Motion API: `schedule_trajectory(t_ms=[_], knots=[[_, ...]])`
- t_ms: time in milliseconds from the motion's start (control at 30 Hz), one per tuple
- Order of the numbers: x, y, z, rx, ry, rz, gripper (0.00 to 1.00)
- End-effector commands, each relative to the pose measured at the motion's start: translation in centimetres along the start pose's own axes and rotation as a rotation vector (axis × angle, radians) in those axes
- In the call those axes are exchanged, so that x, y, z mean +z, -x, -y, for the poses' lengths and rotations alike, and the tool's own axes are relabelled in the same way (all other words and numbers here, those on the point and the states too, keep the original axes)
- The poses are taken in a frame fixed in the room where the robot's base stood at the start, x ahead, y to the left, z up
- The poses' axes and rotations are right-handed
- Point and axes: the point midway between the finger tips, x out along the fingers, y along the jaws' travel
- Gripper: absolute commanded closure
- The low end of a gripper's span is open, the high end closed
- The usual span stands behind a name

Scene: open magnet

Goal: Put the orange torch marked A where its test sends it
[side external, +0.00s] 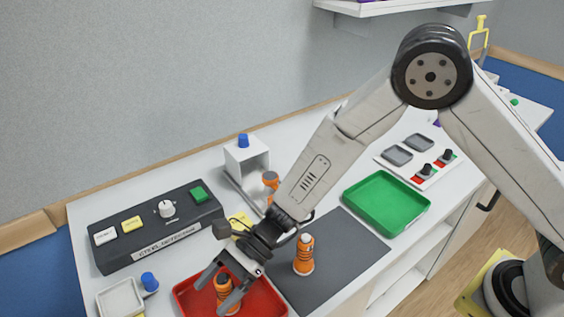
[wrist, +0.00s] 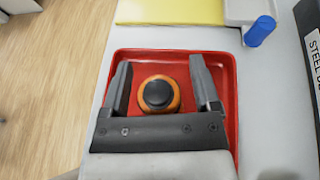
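An orange torch (side external: 222,279) with a dark end stands in the red tray (side external: 284,308). In the wrist view the torch (wrist: 159,95) is seen end-on, between my fingers. My gripper (side external: 222,287) is open around it, with a gap on both sides; it also shows in the wrist view (wrist: 158,85). A second orange torch (side external: 303,258) stands upright on the dark grey mat (side external: 345,252). A third orange item (side external: 270,181) is partly hidden behind my arm. I cannot read a letter A on any of them. The green tray (side external: 386,203) is empty.
A dark console (side external: 155,228) with a dial and coloured buttons stands at the left, its label starting with STEEL. A white stand (side external: 246,160) with a blue knob is behind my arm. A white dish (side external: 120,298) and blue cylinder (side external: 149,282) are near the red tray.

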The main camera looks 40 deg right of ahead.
Motion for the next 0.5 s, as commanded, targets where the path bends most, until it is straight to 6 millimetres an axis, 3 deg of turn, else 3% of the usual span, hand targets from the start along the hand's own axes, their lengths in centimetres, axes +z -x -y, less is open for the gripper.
schedule_trajectory(t_ms=[267,500], knots=[[0.3,0.3,0.0,0.0,0.0,0.0,0.21],[0.3,2.9,0.1,-0.003,-0.001,0.0,0.21]])
